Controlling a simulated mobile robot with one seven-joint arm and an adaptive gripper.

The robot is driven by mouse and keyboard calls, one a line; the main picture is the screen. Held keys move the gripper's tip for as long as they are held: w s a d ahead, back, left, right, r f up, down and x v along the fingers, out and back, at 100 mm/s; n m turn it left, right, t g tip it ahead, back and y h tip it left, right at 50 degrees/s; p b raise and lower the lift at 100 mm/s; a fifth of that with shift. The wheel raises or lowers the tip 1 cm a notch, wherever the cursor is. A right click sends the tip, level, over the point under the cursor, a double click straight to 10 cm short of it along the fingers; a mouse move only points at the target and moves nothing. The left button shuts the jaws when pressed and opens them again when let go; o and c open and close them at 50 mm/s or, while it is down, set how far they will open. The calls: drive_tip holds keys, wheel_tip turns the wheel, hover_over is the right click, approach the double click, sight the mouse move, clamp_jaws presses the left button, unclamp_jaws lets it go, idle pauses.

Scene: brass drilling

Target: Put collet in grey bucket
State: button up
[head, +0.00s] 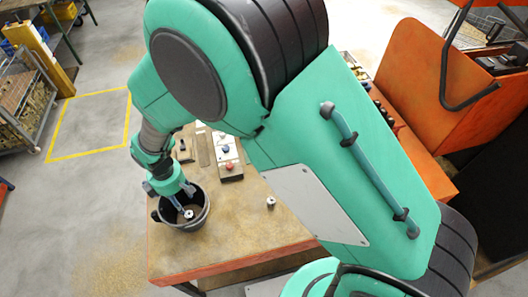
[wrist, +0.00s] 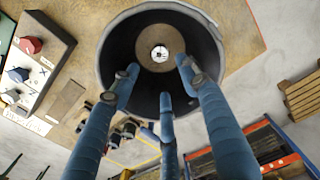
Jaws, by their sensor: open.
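The grey bucket (head: 205,212) stands at the left end of the table. In the wrist view the bucket (wrist: 108,52) shows its dark inner wall and a tan round bottom. A small silver ring-like piece, apparently the collet (wrist: 160,54), lies on that bottom, near the middle; it also shows in the head view (head: 188,213). My gripper (head: 184,199) is over the bucket's mouth, pointing down. Its blue fingers (wrist: 157,82) are spread open with nothing between them, apart from the collet. A similar small metal piece (head: 270,203) stands on the table, right of the bucket.
A control box with red and blue buttons (head: 229,160) sits behind the bucket on the wooden table (head: 235,240). Small dark items (head: 183,151) lie near it. An orange machine (head: 425,85) stands at the right. Bare tabletop lies right of the bucket.

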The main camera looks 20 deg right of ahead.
drive_tip(key=shift+r, duration=0.1)
drive_tip(key=d+r+m+t+y, duration=0.1)
drive_tip(key=d+r+m, duration=0.4)
drive_tip(key=d+r, duration=0.7)
drive_tip(key=d+r+m+t, duration=0.2)
drive_tip(key=d+r+m, duration=0.2)
drive_tip(key=d+r, duration=0.7)
drive_tip(key=s+d+r+m+t+h, duration=0.1)
drive_tip(key=s+d+r+m+t, duration=0.1)
drive_tip(key=s+d+r+m, duration=0.7)
drive_tip(key=s+d+r, duration=0.4)
drive_tip(key=s+d, duration=0.1)
drive_tip(key=s, duration=0.1)
drive_tip(key=shift+s+t, duration=0.15)
drive_tip(key=shift+t, duration=0.15)
